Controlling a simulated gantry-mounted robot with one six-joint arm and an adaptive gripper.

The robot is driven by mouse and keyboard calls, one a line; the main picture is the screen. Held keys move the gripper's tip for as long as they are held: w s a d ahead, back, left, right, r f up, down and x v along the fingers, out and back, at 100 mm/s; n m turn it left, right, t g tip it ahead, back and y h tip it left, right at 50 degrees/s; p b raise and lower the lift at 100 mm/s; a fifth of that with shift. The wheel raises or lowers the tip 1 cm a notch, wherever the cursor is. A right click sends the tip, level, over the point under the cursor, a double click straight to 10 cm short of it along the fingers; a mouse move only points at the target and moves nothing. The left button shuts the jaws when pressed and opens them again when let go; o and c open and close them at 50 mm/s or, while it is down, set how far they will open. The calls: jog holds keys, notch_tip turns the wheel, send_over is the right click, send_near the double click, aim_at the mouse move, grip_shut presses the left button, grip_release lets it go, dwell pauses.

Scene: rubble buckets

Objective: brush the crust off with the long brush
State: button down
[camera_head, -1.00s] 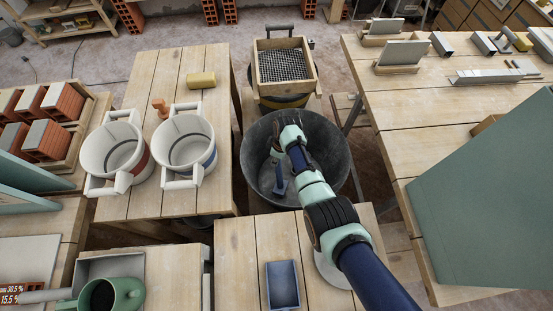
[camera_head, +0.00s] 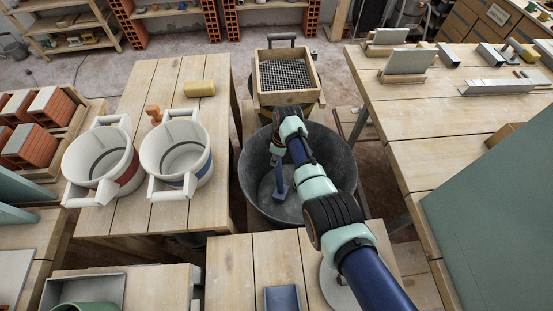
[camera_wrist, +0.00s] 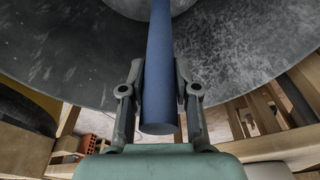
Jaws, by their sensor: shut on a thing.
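My gripper (camera_wrist: 159,82) is shut on the blue handle of the long brush (camera_wrist: 159,60). The handle's round end points toward the wrist camera. In the head view the blue brush (camera_head: 281,185) reaches down inside the dark grey tub (camera_head: 251,185), left of the tub's middle. My arm hides most of the gripper and part of the tub there. The tub's inner wall (camera_wrist: 235,65) fills the upper wrist view, with pale mottled patches. I cannot tell whether these are crust. The brush head is not clear to see, nor whether it touches the wall.
A framed sieve (camera_head: 287,78) sits behind the tub. A blue tray (camera_head: 282,299) lies in front. A large green panel (camera_head: 500,210) stands at right.

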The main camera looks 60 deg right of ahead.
notch_tip(320, 180, up, 31)
jog(key=p, duration=2.9)
